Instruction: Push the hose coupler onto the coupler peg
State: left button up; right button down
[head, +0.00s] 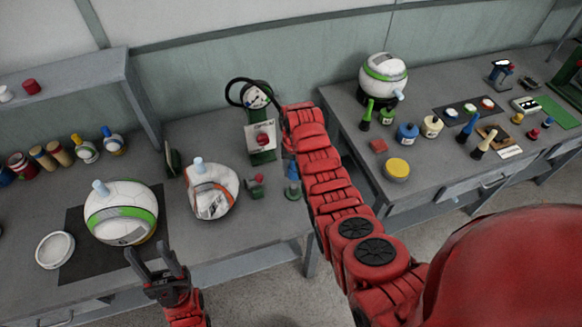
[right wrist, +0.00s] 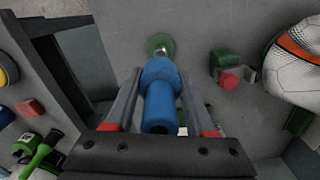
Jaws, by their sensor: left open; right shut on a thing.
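The blue hose coupler (right wrist: 160,95) is between the fingers of my right gripper (right wrist: 158,105), which is shut on it. The coupler peg (right wrist: 161,45), a metal stem on a round green base, is straight beyond the coupler's far end. A short bit of metal shows between them; I cannot tell whether the coupler's end is around the stem. In the head view the blue coupler (head: 292,169) is just above the green peg base (head: 293,191), near the bench's right end. My right fingers are mostly hidden there. My left gripper (head: 155,262) is open and empty at the bench's front edge.
A green pump stand (head: 261,155) with a gauge and black hose is behind the peg. A small green block with a red knob (head: 255,184) is left of it. A deflated ball (head: 211,192) and a round ball (head: 120,212) on a black mat are further left.

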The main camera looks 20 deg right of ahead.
aim_at(294, 187)
jog(key=shift+a, duration=0.1)
jog(key=shift+f+b, duration=0.1)
jog(key=shift+b, duration=0.2)
jog(key=shift+f+b, duration=1.95)
jog(key=shift+f, duration=0.85)
jog(key=shift+b, duration=0.5)
jog(key=shift+f+b, duration=1.6)
jog(key=shift+f, duration=0.5)
jog(key=shift+c, duration=0.8)
grip_release()
jog(key=shift+r, duration=0.1)
